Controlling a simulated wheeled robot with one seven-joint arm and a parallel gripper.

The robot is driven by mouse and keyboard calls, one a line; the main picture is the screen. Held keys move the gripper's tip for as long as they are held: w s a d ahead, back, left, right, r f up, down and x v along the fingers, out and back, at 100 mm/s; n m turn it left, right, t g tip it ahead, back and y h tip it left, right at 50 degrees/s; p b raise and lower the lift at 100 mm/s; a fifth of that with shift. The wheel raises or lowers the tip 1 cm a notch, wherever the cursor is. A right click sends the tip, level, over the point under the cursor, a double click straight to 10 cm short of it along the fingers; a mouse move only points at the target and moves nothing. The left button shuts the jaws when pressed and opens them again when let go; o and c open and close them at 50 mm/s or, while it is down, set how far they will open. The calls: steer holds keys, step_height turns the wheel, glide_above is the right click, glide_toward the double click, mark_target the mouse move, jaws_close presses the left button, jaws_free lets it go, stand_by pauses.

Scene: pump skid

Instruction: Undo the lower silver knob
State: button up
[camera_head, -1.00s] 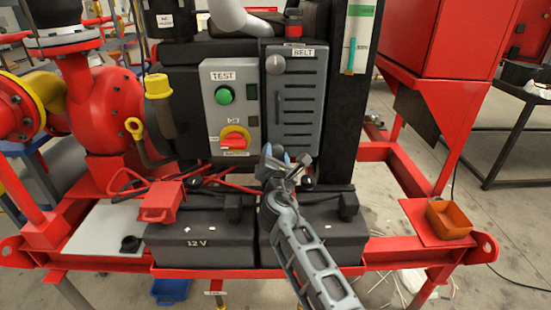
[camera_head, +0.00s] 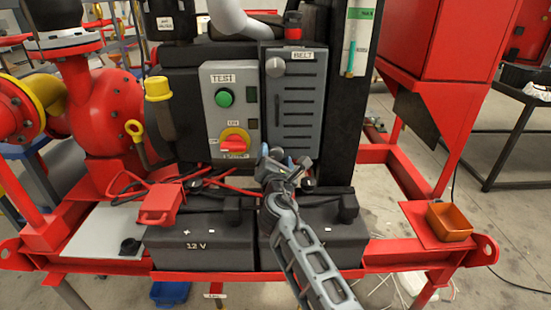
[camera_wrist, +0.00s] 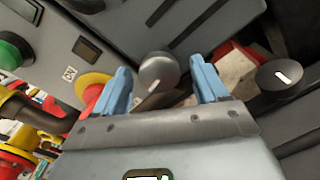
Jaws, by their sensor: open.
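The lower silver knob (camera_wrist: 158,72) shows in the wrist view as a round grey head at the foot of the grey belt cover (camera_head: 295,105). It sits between the blue fingertips of my gripper (camera_wrist: 161,88). My gripper is open, with a finger on either side and no visible contact; I cannot tell how deep the knob lies between them. In the head view my gripper (camera_head: 277,160) is in front of the cover's lower edge and hides this knob. A second silver knob (camera_head: 275,67) is at the cover's upper left, below the BELT label.
Left of the cover is the TEST panel with a green button (camera_head: 224,97) and a red switch (camera_head: 234,144). Black batteries (camera_head: 200,258) stand below. A black round cap (camera_wrist: 279,78) is right of my fingers.

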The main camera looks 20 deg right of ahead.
steer(key=v, duration=0.7)
steer(key=shift+s+a+p, duration=0.1)
steer(key=shift+s+p, duration=0.25)
